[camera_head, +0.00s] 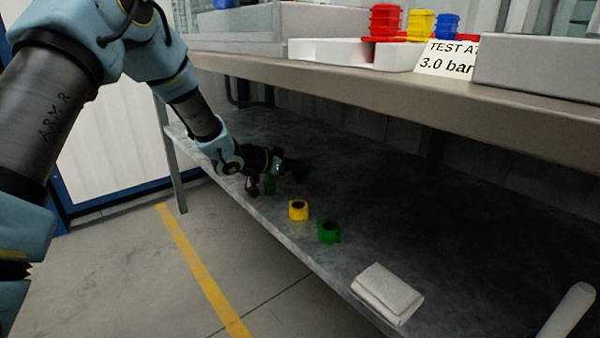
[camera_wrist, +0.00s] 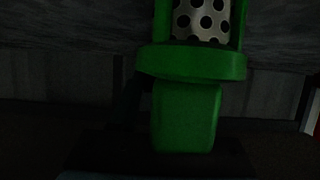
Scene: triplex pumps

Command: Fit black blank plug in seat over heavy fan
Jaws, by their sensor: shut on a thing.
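My gripper (camera_head: 288,167) is low over the lower shelf, toward its left end. In the wrist view a green part (camera_wrist: 188,115) stands upright in the picture, with a blocky lower end, a wide flange and a perforated metal piece (camera_wrist: 203,18) above. My gripper is shut on this green part, at its blocky end; the fingertips are dark and hard to make out. In the head view a bit of green (camera_head: 269,183) shows just below the gripper. I cannot pick out a black blank plug, its seat or the heavy fan in either view.
A yellow block with a dark round opening (camera_head: 298,210) and a similar green one (camera_head: 328,232) stand on the lower shelf (camera_head: 400,210). A dark red item (camera_head: 252,186) is beside my gripper. A folded cloth (camera_head: 387,293) lies near the front edge. The upper bench (camera_head: 480,108) overhangs.

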